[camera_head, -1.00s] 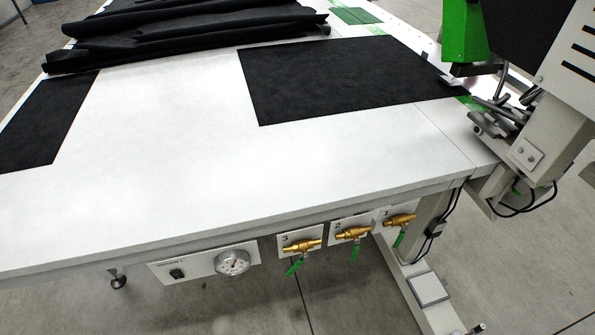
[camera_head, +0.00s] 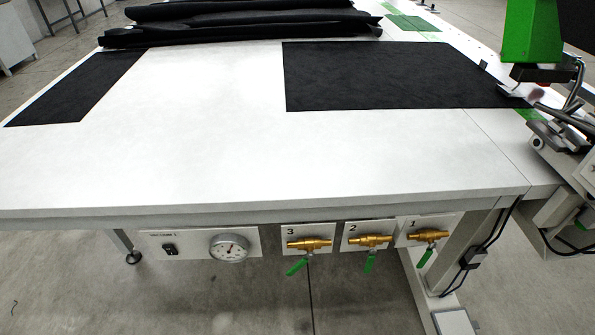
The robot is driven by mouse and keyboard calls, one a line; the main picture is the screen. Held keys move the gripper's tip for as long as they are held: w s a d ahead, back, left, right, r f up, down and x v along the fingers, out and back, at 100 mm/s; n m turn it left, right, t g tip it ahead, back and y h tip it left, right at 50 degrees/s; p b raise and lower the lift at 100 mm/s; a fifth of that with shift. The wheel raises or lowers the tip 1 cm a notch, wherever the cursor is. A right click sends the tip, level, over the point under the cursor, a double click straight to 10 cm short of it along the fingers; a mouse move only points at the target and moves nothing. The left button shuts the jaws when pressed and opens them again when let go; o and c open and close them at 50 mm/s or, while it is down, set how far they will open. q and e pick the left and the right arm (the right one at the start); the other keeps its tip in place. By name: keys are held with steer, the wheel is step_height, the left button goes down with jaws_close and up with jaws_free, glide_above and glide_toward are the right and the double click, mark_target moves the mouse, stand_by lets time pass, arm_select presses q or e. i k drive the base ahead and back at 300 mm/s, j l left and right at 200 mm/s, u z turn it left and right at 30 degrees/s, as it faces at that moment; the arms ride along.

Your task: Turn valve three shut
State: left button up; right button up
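Valve three (camera_head: 309,243) is a brass valve on a white plate marked 3, under the front edge of the white table. Its green handle (camera_head: 298,266) hangs down and slants to the lower left, across the line of the brass body. Valve two (camera_head: 370,241) and valve one (camera_head: 428,236) sit to its right, also with green handles pointing down. Neither of my grippers shows in the head view.
A panel with a black switch (camera_head: 169,249) and a round gauge (camera_head: 229,248) is left of valve three. The white table (camera_head: 200,150) overhangs the valves and carries black cloth pieces (camera_head: 390,75). A table leg (camera_head: 470,250) stands right of valve one. The floor (camera_head: 200,305) in front is clear.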

mark_target(297, 267)
steer(key=i+l+u, duration=0.1)
steer(key=i, duration=0.2)
steer(key=j+z, duration=0.3)
steer(key=j, duration=0.4)
steer(key=k+j+z, duration=0.1)
steer(key=j+z, duration=0.25)
steer(key=j, duration=0.3)
